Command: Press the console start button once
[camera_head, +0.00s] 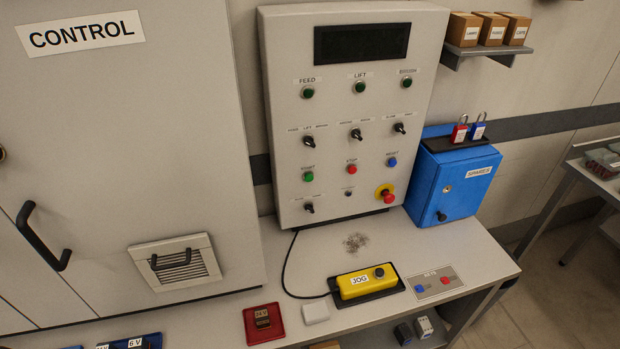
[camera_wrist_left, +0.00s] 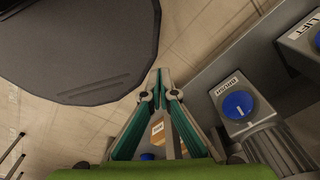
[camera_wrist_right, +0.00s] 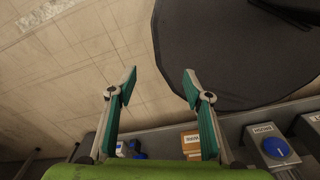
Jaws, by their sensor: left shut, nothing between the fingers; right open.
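The control console (camera_head: 335,125) is a light grey upright panel on the bench in the head view. Its start button (camera_head: 308,176) is green and round, at the left of a row under a small label that reads like START. A red stop button (camera_head: 351,169) and a blue reset button (camera_head: 392,162) are to its right. Nothing covers the start button. My left gripper (camera_wrist_left: 160,84) is shut and empty in the left wrist view. My right gripper (camera_wrist_right: 159,82) is open and empty in the right wrist view. Neither gripper shows in the head view, apart from the console.
A red emergency stop (camera_head: 387,195) on yellow sits at the panel's lower right. Black selector switches are above and below the start button. A yellow JOG pendant (camera_head: 366,282) and red tray (camera_head: 263,324) lie on the bench. A blue SPARES box (camera_head: 452,181) stands right.

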